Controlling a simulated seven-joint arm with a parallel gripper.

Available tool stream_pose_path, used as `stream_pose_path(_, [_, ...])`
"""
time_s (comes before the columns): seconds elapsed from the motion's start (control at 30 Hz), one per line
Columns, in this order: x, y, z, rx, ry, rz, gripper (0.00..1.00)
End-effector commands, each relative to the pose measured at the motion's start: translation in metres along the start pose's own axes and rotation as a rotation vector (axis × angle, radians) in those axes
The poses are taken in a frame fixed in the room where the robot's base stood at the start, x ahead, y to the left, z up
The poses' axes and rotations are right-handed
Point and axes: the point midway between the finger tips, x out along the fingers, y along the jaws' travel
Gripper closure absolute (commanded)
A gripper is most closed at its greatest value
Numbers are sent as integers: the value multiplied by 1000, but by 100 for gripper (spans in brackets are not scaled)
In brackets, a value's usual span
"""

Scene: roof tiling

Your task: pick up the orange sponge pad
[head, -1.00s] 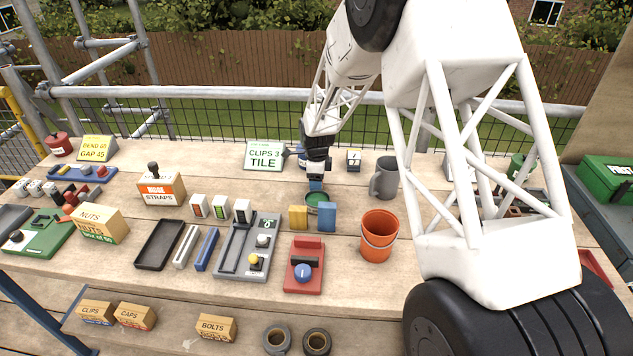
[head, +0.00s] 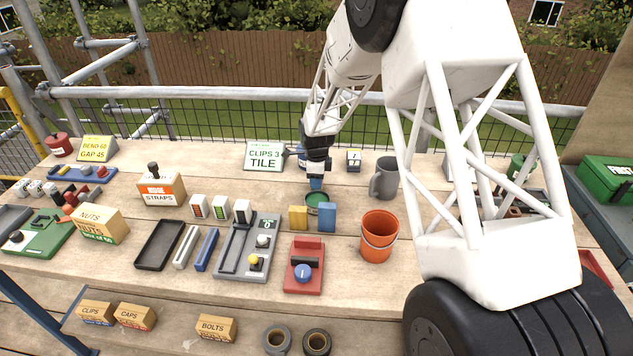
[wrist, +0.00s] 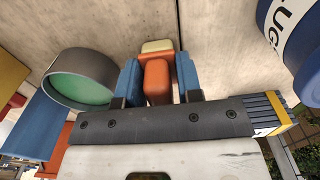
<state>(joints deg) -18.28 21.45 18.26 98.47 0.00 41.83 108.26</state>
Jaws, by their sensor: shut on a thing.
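The orange sponge pad (wrist: 157,82) is between the two blue fingers of my gripper (wrist: 158,80) in the wrist view, and the fingers are shut on it. A cream-coloured end (wrist: 156,46) shows just beyond the orange part; I cannot tell if it belongs to the pad. In the head view my gripper (head: 316,183) points down just behind the round green tin (head: 316,198). The pad cannot be made out there. I cannot tell whether it touches the bench.
The green tin (wrist: 82,82) is close left of my gripper in the wrist view. Yellow (head: 298,217) and blue (head: 327,217) blocks stand in front of it. A grey mug (head: 385,178) and an orange bucket (head: 379,236) are to the right. A tile sign (head: 265,156) stands behind left.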

Motion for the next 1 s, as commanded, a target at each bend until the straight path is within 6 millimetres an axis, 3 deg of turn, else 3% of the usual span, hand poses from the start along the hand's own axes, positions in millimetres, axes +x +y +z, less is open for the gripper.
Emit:
stream_pose_path(0.37, [-15, 0, 0, 0, -1, -3, 90])
stream_pose_path(0.8, [-76, 0, 0, 0, -1, -2, 90])
stream_pose_path(1.0, [-95, 0, 0, 0, 0, 0, 90])
